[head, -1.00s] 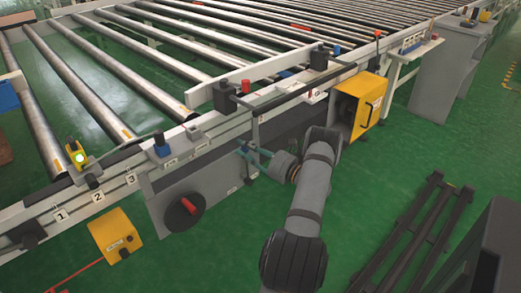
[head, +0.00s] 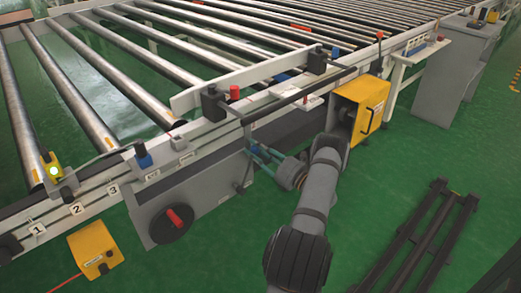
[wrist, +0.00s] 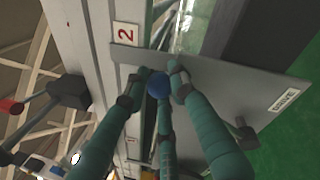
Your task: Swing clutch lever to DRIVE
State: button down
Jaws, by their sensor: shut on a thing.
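My gripper (wrist: 160,85) has teal fingers closed around a blue ball knob (wrist: 158,87), which appears to be the clutch lever's end; the rest of the lever is largely hidden by the fingers. The knob is in front of a grey plate (wrist: 215,82). A white DRIVE label (wrist: 284,100) is at the plate's right end, apart from the knob. In the head view my gripper (head: 256,154) is beside the conveyor's side, right of the grey box (head: 208,198); the knob cannot be made out there.
A black handwheel with a red handle (head: 174,218) is on the grey box. A yellow housing (head: 372,105) stands right of my arm. A black bar (head: 300,97) runs above my gripper. A dark frame (head: 420,235) lies on the otherwise open green floor.

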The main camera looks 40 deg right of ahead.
jog(key=shift+d+r, duration=0.15)
jog(key=shift+d, duration=0.15)
jog(key=c, duration=1.8)
grip_release()
jog(key=o, duration=0.3)
jog(key=shift+o, duration=0.2)
jog(key=shift+a, duration=0.1)
jog(key=v, duration=1.2)
